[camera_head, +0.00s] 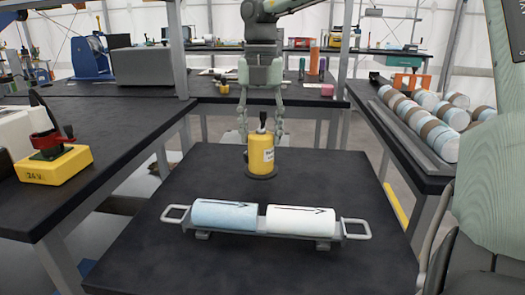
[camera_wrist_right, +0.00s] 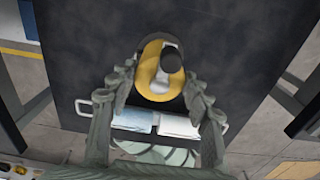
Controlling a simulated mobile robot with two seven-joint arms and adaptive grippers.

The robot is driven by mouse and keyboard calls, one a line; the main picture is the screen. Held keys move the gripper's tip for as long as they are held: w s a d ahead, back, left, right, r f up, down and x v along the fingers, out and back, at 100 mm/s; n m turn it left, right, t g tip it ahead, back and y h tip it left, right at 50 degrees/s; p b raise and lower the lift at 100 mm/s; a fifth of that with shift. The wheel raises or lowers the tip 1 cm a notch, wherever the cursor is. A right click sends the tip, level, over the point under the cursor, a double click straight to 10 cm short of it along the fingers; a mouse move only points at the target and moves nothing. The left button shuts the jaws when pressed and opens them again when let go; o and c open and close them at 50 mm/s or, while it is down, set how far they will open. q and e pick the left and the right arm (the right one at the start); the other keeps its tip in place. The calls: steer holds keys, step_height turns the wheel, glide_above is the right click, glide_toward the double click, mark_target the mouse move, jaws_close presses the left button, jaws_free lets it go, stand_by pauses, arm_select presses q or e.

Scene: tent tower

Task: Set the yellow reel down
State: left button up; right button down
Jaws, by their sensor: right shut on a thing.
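The yellow reel (camera_head: 262,158) is upright at the far side of the near black table (camera_head: 180,250), with a dark knob on top and a dark round base. I cannot tell whether the base touches the table or is just above it. My right gripper (camera_head: 262,130) comes down from above, its fingers on either side of the reel's top. In the right wrist view the reel (camera_wrist_right: 152,86) sits between the fingertips of the right gripper (camera_wrist_right: 158,92), which is shut on it. My left gripper is not in view.
A metal tray (camera_head: 354,228) holding a blue roll (camera_head: 222,215) and a white roll (camera_head: 300,220) lies in front of the reel. A yellow box with a red top (camera_head: 52,165) stands on the left bench. The near table's sides are clear.

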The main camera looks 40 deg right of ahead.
mark_target(263, 149)
steer(key=shift+s+f, duration=0.25)
steer(key=shift+f, duration=0.05)
step_height(263, 149, down, 3)
steer(key=shift+f, duration=0.15)
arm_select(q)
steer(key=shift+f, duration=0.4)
arm_select(e)
steer(key=shift+f, duration=0.2)
steer(key=c, duration=1)
jaws_free()
steer(key=shift+f, duration=0.1)
steer(key=shift+c, duration=0.2)
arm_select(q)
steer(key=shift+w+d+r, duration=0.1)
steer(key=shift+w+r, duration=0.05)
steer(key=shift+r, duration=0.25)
arm_select(e)
steer(key=o, duration=0.3)
steer(key=shift+o, duration=0.2)
